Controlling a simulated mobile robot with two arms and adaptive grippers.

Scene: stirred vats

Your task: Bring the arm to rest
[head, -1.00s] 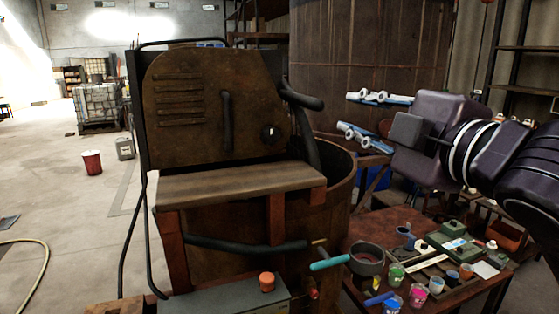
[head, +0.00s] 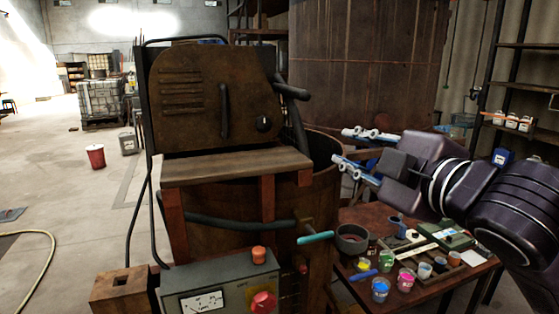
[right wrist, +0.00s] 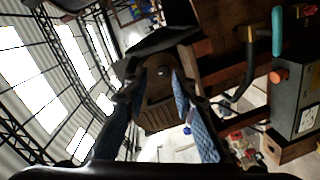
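My right gripper (head: 340,146) is in the head view, right of the rusty machine's panel (head: 185,95) and above the paint table. Its arm comes in from the right and its fingers point left. The two fingers are apart with nothing between them. In the right wrist view the gripper (right wrist: 160,82) also shows spread fingers, with the brown panel seen between them in the background. My left gripper is in neither view.
A low table (head: 385,215) with several paint pots and a green case (head: 450,235) stands below my right arm. A rusty vat (head: 325,150) is behind the machine. A control box (head: 220,280) with a red knob is in front. Open floor lies left.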

